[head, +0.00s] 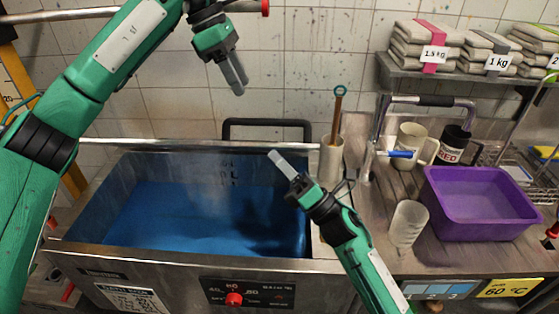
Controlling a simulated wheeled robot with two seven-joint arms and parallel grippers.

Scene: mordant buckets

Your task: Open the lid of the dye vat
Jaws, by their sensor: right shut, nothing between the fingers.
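The dye vat (180,262) is a steel tank at the left and centre, with its top open and blue dye (190,215) showing inside. A black bar handle (267,123) stands upright behind the vat's back edge, beside a thin steel strip (180,144). I cannot make out the lid's full panel. My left gripper (236,78) hangs above the back of the vat, pointing down, apart from the handle; its fingers look close together, but any gap is unclear. My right gripper (277,157) is shut and empty over the vat's right side, below the handle in the picture.
A white holder (331,160) with a wooden-handled tool stands at the vat's back right corner. The right counter holds mugs (410,143), a clear beaker (407,224) and a purple tub (482,206). Folded cloth stacks (425,48) sit on a shelf. A red knob (234,299) is on the vat's front.

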